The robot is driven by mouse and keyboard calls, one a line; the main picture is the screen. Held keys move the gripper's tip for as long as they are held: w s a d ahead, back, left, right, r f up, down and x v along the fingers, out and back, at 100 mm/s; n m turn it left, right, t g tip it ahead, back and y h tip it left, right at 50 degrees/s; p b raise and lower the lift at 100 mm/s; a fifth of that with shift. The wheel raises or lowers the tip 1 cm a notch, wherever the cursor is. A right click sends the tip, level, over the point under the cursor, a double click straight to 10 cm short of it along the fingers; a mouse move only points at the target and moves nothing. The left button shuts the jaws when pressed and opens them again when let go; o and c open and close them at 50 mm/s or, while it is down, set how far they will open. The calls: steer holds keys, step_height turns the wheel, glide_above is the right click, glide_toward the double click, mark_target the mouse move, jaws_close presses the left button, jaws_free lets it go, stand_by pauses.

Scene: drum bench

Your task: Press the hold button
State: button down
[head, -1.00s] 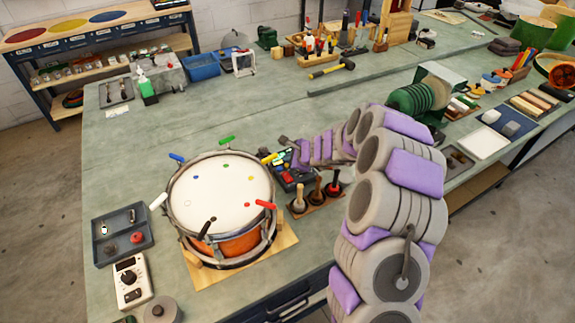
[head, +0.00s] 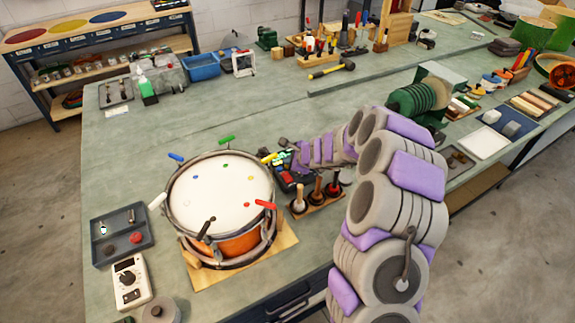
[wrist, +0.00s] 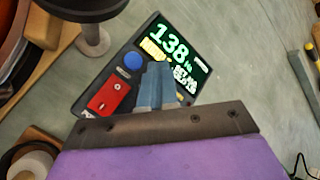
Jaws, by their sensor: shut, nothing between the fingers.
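A dark tuner box with a lit screen (wrist: 172,50) lies on the bench in the wrist view. The screen shows a large 138 with yellow and green text beside and below it. A round blue button (wrist: 133,61) and a red block (wrist: 108,93) sit on its face. I cannot read which one is marked hold. My gripper (wrist: 160,70) is shut and empty, its fingers over the box between the blue button and the screen's lower part; contact cannot be told. In the head view the box (head: 288,181) is partly hidden near my arm, beside the drum.
The drum (head: 220,190) with coloured clamps stands just left of the box. A rack with several stampers (head: 318,195) is close in front. A grey tray (head: 122,232) and a white meter (head: 131,280) lie at lower left.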

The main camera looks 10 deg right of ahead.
steer(key=shift+r+p, duration=0.4)
steer(key=shift+r, duration=0.1)
step_height(320, 180, up, 6)
steer(key=p, duration=0.5)
steer(key=shift+p, duration=0.3)
